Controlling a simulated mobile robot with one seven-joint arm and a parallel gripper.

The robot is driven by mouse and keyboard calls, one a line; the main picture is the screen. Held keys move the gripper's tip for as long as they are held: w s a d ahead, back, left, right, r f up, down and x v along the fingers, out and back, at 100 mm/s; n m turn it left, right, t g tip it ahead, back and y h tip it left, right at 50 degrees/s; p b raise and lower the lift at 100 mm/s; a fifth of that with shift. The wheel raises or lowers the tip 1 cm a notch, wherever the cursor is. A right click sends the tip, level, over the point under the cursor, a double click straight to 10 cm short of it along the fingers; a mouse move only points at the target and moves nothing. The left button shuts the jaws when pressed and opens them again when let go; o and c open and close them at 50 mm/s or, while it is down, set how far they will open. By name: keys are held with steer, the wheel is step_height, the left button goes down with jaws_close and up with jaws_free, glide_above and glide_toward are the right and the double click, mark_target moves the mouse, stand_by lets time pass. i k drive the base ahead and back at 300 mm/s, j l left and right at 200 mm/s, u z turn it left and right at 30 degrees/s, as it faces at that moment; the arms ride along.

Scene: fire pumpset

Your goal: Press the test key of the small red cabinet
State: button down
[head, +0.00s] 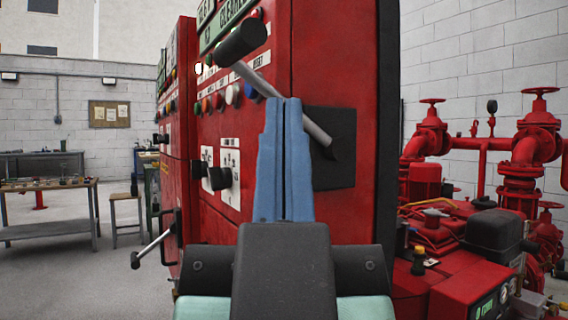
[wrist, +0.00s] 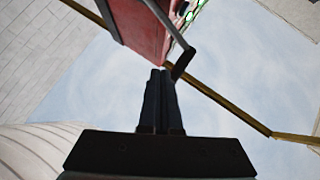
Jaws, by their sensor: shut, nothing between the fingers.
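Red cabinets stand in a row in the head view: a near one (head: 270,190) right behind my gripper and a farther one (head: 179,130) to its left. The near one carries a row of coloured buttons (head: 220,101), white plates with black knobs, and a grey lever (head: 262,84) with a black grip. I cannot tell which part is the test key. My gripper (head: 283,100) is shut and empty, its blue fingers pointing up in front of the near cabinet and hiding part of its face. In the wrist view my gripper (wrist: 162,72) is below a red cabinet (wrist: 142,30).
Red pipes and valves (head: 520,160) and a red pump engine (head: 440,240) stand at the right. A second lever (head: 152,246) sticks out low.

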mark_target(232, 91)
steer(key=k+j+z, duration=0.15)
steer(key=j, duration=0.25)
steer(key=k+j+z, duration=0.35)
steer(key=k+j, duration=0.2)
steer(key=j, duration=0.2)
